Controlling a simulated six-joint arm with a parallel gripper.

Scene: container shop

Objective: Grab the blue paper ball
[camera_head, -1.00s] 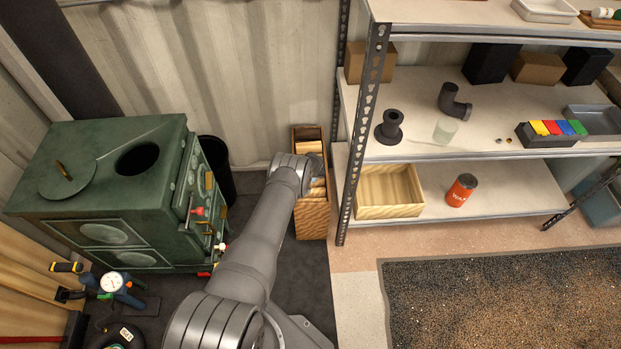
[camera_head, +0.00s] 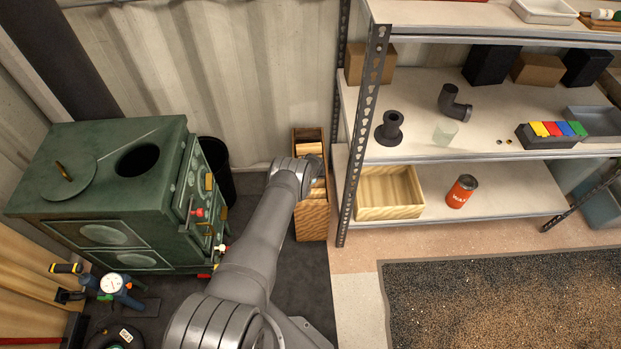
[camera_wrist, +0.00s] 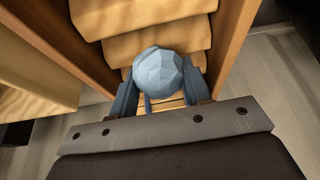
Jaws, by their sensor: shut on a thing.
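The blue paper ball (camera_wrist: 158,72) is a faceted, pale blue ball in the middle of the wrist view. My gripper (camera_wrist: 160,92) is shut on it, with one blue-grey finger on each side. The ball is over a wooden box (camera_wrist: 232,30) that holds several pieces of wood. In the head view, the wooden box (camera_head: 311,220) stands on the floor between the stove and the shelf. My arm covers the gripper and the ball in that view.
A green stove (camera_head: 95,195) stands left of the arm, with a black bin (camera_head: 218,165) behind it. A metal shelf (camera_head: 480,215) stands to the right, its upright (camera_head: 362,130) close to the box. A corrugated wall (camera_head: 250,70) rises behind. A dark mat (camera_head: 500,300) lies on clear floor at right.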

